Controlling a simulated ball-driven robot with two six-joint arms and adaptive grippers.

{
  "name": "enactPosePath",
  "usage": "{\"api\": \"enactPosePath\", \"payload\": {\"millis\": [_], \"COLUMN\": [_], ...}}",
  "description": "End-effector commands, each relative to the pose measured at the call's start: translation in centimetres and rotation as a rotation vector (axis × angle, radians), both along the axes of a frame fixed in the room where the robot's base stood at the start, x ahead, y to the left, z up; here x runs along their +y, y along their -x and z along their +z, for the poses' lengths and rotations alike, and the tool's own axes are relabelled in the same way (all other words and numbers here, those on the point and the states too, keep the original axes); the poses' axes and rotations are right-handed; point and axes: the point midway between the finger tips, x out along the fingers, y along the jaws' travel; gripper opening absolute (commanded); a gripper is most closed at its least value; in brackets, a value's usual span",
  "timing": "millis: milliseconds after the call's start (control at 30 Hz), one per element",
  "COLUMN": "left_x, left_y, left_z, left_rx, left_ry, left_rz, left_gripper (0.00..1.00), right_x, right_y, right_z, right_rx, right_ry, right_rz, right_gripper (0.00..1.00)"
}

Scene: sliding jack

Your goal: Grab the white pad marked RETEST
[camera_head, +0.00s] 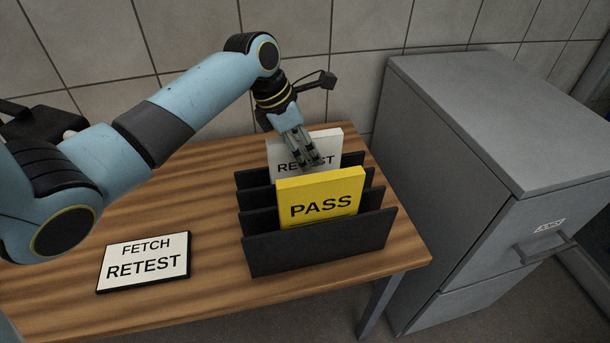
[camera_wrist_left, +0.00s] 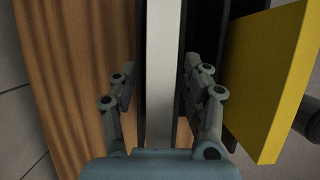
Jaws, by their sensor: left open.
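The white pad marked RETEST (camera_head: 280,149) stands upright in a back slot of the dark rack (camera_head: 320,249). Part of its lettering is hidden behind my left gripper (camera_head: 309,158), which reaches down over it from above. In the left wrist view, the pad's white top edge (camera_wrist_left: 160,40) runs between the two open fingers, one on each side. Small gaps show beside both fingers, so the gripper is not closed on it. The yellow pad marked PASS (camera_head: 320,190) stands in a slot in front. My right gripper is not in view.
A sign reading FETCH RETEST (camera_head: 146,262) lies on the wooden table (camera_head: 180,200) left of the rack. A grey cabinet (camera_head: 470,120) stands close to the right of the table. A tiled wall (camera_head: 350,30) is behind. The yellow pad also shows right of the fingers in the wrist view (camera_wrist_left: 270,80).

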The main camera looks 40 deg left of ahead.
Motion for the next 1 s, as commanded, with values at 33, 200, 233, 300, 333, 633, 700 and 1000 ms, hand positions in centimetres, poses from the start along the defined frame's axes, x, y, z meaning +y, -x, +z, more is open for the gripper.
{"api": "enactPosePath", "payload": {"millis": [33, 200, 233, 300, 333, 633, 700, 1000], "left_x": [-0.01, -0.02, -0.02, -0.02, -0.01, 0.0, 0.0, 0.0], "left_y": [0.02, 0.01, 0.01, 0.0, 0.01, 0.01, 0.01, 0.01], "left_z": [0.02, -0.07, -0.09, -0.14, -0.16, -0.25, -0.25, -0.24], "left_rx": [0.001, 0.0, 0.0, -0.001, -0.001, 0.0, -0.001, -0.001], "left_ry": [0.001, 0.0, 0.0, 0.001, 0.001, 0.0, -0.001, -0.001], "left_rz": [0.0, 0.0, 0.0, 0.0, 0.0, 0.0, 0.0, 0.0], "left_gripper": [0.48, 0.48, 0.48, 0.48, 0.48, 0.48, 0.39, 0.0], "right_x": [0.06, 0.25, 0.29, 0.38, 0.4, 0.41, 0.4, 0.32], "right_y": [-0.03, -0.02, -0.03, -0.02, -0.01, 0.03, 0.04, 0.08], "right_z": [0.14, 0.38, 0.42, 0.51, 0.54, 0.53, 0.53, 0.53], "right_rx": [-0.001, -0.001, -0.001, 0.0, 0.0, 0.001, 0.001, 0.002], "right_ry": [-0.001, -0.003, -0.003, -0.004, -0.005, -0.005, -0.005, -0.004], "right_rz": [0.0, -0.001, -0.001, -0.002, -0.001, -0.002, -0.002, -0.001], "right_gripper": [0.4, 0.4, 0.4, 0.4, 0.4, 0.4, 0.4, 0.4]}}
